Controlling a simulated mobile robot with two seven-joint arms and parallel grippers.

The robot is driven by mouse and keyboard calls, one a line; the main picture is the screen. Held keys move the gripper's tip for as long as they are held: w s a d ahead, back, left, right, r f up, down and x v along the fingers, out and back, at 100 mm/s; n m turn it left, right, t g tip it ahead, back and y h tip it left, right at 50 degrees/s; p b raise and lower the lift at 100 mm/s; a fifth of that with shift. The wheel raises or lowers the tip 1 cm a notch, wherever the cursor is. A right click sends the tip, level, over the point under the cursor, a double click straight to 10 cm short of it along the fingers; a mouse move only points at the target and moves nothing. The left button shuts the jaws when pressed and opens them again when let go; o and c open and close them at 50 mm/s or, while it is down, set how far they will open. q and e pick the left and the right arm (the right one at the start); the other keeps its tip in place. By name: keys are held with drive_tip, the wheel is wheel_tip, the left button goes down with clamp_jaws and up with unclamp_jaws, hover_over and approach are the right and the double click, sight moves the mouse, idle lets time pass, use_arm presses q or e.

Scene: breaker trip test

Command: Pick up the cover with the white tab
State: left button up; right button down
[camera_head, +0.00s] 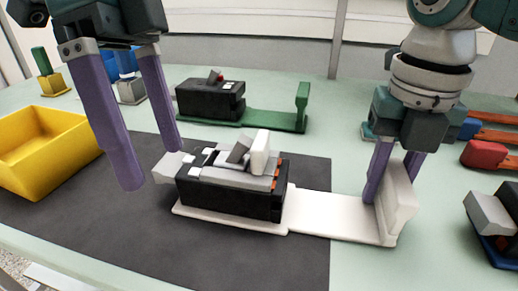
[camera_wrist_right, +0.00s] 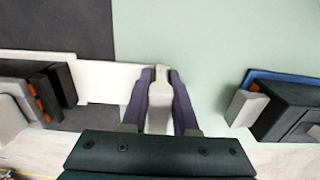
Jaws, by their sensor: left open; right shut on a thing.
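A black breaker (camera_head: 232,199) sits on a white base plate (camera_head: 325,214) with an upright end piece (camera_head: 400,203) at its right end. A light grey cover (camera_head: 225,177) lies on the breaker's top, with a white tab (camera_head: 172,166) sticking out at the left. A white block (camera_head: 260,150) stands upright on top beside a grey lever. My left gripper (camera_head: 152,167) is open, its fingers on either side of the tab in the picture; contact cannot be told. My right gripper (camera_head: 390,186) is shut on the upright end piece, which the right wrist view also shows between its fingers (camera_wrist_right: 160,78).
A yellow bin (camera_head: 45,150) stands at the left. A second breaker (camera_head: 210,99) on a green plate (camera_head: 262,121) is behind. Another breaker on a blue base (camera_head: 498,250) and red-and-orange pieces (camera_head: 487,155) are at the right. The dark mat (camera_head: 120,235) is bare in front.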

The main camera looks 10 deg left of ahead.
use_arm(q)
drive_tip(key=w+d+r+m+t+h, duration=0.1)
drive_tip(key=w+d+r+m+t, duration=0.15)
drive_tip(key=w+r, duration=0.4)
hover_over(256, 138)
drive_tip(key=a, duration=0.3)
drive_tip(key=f, duration=0.4)
drive_tip(key=shift+d+f, duration=0.2)
drive_tip(key=shift+f, duration=0.05)
drive_tip(key=shift+d+x, duration=0.15)
drive_tip(key=shift+x, duration=1.4)
drive_tip(key=shift+d+x, duration=0.2)
drive_tip(key=shift+x, duration=1.4)
drive_tip(key=shift+a+r, duration=0.1)
drive_tip(key=shift+r, duration=0.05)
clamp_jaws()
